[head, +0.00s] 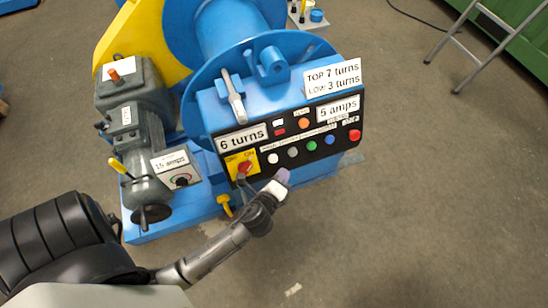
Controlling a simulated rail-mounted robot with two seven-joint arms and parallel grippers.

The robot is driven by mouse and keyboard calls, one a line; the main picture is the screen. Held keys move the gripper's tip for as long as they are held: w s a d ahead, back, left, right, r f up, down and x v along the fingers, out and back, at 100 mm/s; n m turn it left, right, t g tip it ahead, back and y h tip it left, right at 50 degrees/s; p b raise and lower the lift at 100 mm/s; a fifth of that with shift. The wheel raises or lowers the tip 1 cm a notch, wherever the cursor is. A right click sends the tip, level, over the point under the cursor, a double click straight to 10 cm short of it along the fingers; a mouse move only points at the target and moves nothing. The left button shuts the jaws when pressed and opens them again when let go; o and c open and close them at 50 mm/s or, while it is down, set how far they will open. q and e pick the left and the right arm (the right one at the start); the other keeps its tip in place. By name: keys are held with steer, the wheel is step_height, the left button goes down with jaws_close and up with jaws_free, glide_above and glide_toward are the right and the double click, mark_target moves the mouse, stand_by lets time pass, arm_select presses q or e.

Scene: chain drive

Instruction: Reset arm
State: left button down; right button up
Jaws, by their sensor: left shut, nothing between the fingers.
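My left arm comes in from the lower left, and its gripper (282,178) is close to the lower edge of the black control panel (330,152). The gripper is shut and appears empty. It is below the white and grey buttons and to the right of the red rotary switch (244,167) on its yellow plate. Whether it touches the panel I cannot tell. My right gripper is not in view.
The panel is on a blue machine (262,98) with a large drum (222,28) and yellow guard (135,40). A grey gear motor (130,92) with a handwheel (150,214) stands left. A metal ladder (452,40) stands upper right. The floor (430,210) at right is clear.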

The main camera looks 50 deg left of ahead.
arm_select(q)
steer(key=shift+s+d+r, duration=0.2)
steer(key=shift+d+r, duration=0.05)
steer(key=shift+d, duration=0.15)
stand_by(0.3)
